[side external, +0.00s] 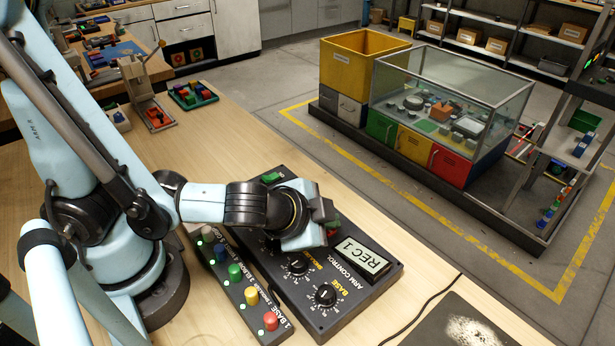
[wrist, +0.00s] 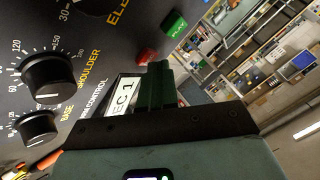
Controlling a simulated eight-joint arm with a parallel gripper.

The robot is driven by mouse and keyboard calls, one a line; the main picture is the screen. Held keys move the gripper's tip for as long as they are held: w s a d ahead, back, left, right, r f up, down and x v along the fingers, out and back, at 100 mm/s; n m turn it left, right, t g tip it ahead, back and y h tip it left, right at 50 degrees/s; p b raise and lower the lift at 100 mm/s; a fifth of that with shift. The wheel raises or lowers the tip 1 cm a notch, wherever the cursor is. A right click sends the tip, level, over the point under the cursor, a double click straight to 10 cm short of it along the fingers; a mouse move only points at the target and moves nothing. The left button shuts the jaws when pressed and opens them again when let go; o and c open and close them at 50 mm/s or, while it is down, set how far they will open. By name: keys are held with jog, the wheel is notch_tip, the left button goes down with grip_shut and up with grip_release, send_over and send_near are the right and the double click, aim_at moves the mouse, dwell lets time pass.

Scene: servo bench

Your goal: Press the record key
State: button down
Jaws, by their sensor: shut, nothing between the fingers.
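The dark control box (side external: 345,318) lies on the wooden bench. Its display (side external: 362,257) reads REC 1 and is partly hidden behind my fingers in the wrist view (wrist: 122,97). A red key (wrist: 147,56) sits beside the display, with the green PLAY key (wrist: 174,24) beyond it; the red key's label is not readable. My gripper (side external: 331,222) is low over the box's display side, its dark green fingers (wrist: 157,84) shut and empty. In the wrist view the fingertips overlap the red key's near edge. Whether they touch it cannot be told.
Joint knobs (wrist: 48,80) stand on the box beside the keys. A strip of coloured buttons (side external: 235,272) lies along the box's near-left side. A cable and a dark mat (side external: 465,325) are at the bench's right end. A glass case (side external: 450,90) stands on the floor beyond.

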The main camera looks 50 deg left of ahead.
dwell(0.3)
jog(key=shift+r, duration=0.85)
jog(key=shift+r, duration=2.5)
jog(key=a+n, duration=0.1)
jog(key=a, duration=0.1)
jog(key=a+n+g, duration=0.1)
jog(key=a, duration=0.2)
jog(key=shift+w+a+n, duration=0.2)
jog(key=shift+n, duration=0.2)
jog(key=a+r+n+g+h, duration=0.1)
jog(key=a+n, duration=0.4)
jog(key=a, duration=0.2)
jog(key=shift+s+r, duration=0.4)
jog(key=shift+s, duration=0.05)
